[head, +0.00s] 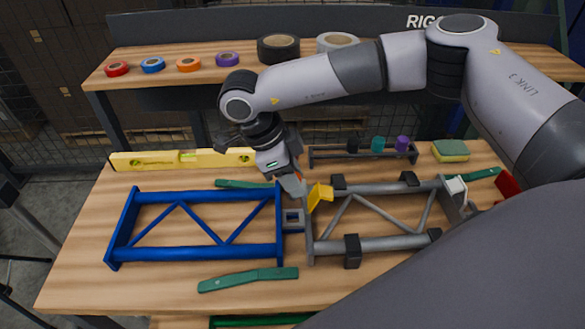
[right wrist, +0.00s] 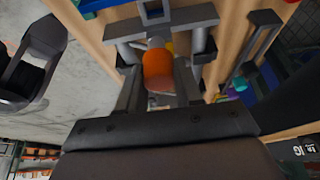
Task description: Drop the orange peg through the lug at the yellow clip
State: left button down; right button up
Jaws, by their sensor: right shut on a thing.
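My right gripper (head: 292,186) comes down over the gap between the blue frame (head: 200,252) and the grey frame (head: 375,243). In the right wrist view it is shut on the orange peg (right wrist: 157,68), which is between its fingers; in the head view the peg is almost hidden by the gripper. The yellow clip (head: 319,196) stands on the left end of the grey frame, just right of the fingertips. The grey lug (head: 293,218), with a square opening, is between the frames, just below the fingertips. I cannot tell whether the peg touches it. My left gripper is not seen.
A yellow level (head: 190,159) lies behind the blue frame. Green straps (head: 248,279) lie in front and behind. A rack (head: 335,155) with coloured caps and a sponge (head: 451,151) stand at the back. Black clamps (head: 352,251) hold the grey frame. Tape rolls (head: 278,48) line the shelf.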

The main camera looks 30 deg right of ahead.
jog(key=shift+f, duration=1.85)
jog(key=shift+f+b, duration=0.6)
jog(key=shift+f, duration=0.45)
jog(key=shift+f+b, duration=1.25)
jog(key=shift+f, duration=0.3)
jog(key=o, duration=1.2)
jog(key=shift+c, duration=0.2)
jog(key=b+v, duration=0.1)
jog(key=v, duration=0.6)
jog(key=shift+r, duration=0.1)
